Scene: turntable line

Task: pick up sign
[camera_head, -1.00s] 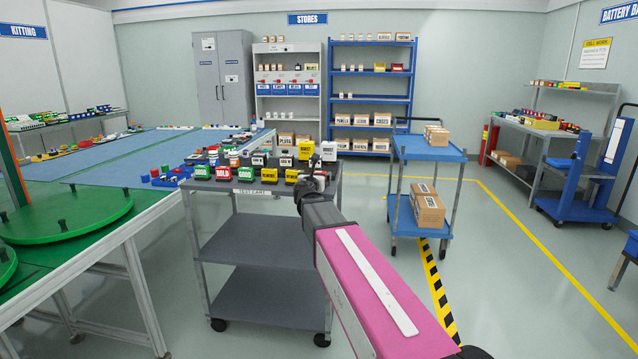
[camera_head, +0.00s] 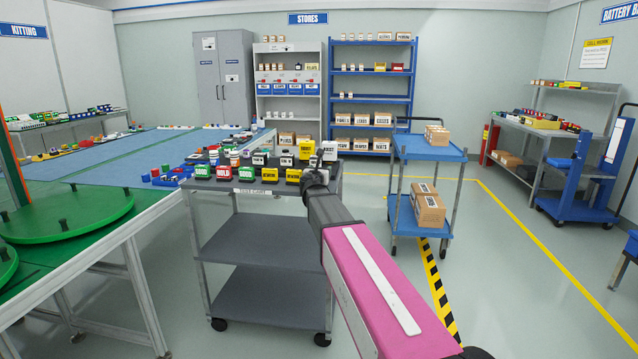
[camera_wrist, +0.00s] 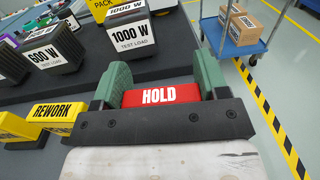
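A red sign with white HOLD lettering (camera_wrist: 158,95) sits between the two green fingers of my gripper (camera_wrist: 163,85) in the wrist view. The fingers flank its two ends with little or no gap, and I cannot tell whether they grip it. In the head view my gripper (camera_head: 317,181) is at the right end of the grey cart's top (camera_head: 240,186), and this sign is hidden there. Another red HOLD sign (camera_head: 222,172) stands further left in the front row, between green GOOD signs (camera_head: 202,171).
Yellow REWORK signs (camera_head: 293,175) stand just left of my gripper. Dark test-load blocks, one marked 1000 W (camera_wrist: 132,36) and one marked 600 W (camera_wrist: 50,52), stand behind. A blue cart with boxes (camera_head: 428,152) is to the right, with clear floor between.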

